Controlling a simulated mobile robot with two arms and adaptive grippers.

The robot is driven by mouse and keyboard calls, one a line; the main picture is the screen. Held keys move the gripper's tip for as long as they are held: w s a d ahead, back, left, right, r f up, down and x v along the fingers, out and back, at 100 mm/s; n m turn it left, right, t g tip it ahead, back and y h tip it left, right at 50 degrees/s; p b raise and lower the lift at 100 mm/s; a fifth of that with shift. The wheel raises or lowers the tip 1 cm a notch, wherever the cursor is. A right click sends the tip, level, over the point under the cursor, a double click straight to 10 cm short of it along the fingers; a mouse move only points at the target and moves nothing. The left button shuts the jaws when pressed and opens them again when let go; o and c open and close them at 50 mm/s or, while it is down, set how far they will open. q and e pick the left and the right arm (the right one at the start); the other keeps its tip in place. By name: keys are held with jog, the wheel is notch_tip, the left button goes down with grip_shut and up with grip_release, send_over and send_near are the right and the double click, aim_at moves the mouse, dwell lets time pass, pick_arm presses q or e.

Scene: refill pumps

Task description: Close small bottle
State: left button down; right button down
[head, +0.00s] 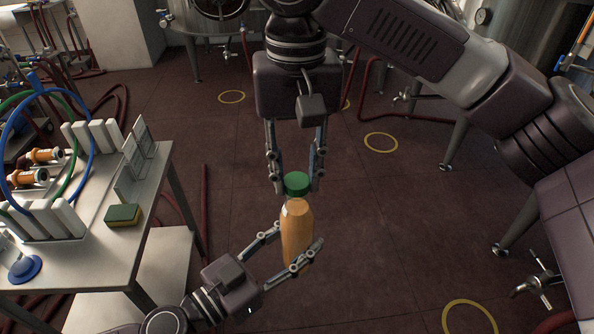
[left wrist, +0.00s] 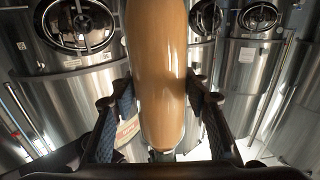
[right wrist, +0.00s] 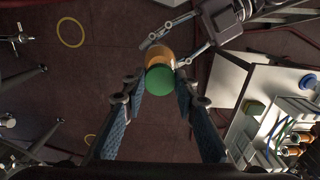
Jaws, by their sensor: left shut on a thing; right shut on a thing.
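The small bottle (head: 297,232) holds an orange liquid and is nearly upright in mid-air. My left gripper (head: 288,250) is shut on its body from the lower left. In the left wrist view the bottle (left wrist: 157,70) stands between the two fingers (left wrist: 157,95). A green cap (head: 297,184) is at the bottle's mouth, in line with the neck. My right gripper (head: 296,178) points down from above and is shut on the cap. In the right wrist view the cap (right wrist: 159,80) lies between the fingertips and covers part of the bottle (right wrist: 158,54). Whether it is screwed tight cannot be told.
A white table (head: 75,262) at the left carries a yellow-green sponge (head: 123,216), a rack with hoses and a blue round item (head: 24,268). Steel tanks (head: 530,30) stand at the back. The floor around the bottle is clear, with yellow rings (head: 380,142).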

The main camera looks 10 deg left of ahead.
jog(key=c, duration=1.8)
grip_release()
jog(key=shift+w, duration=0.1)
jog(key=o, duration=0.3)
jog(key=shift+o, duration=0.2)
jog(key=shift+r, duration=0.1)
notch_tip(320, 180, up, 12)
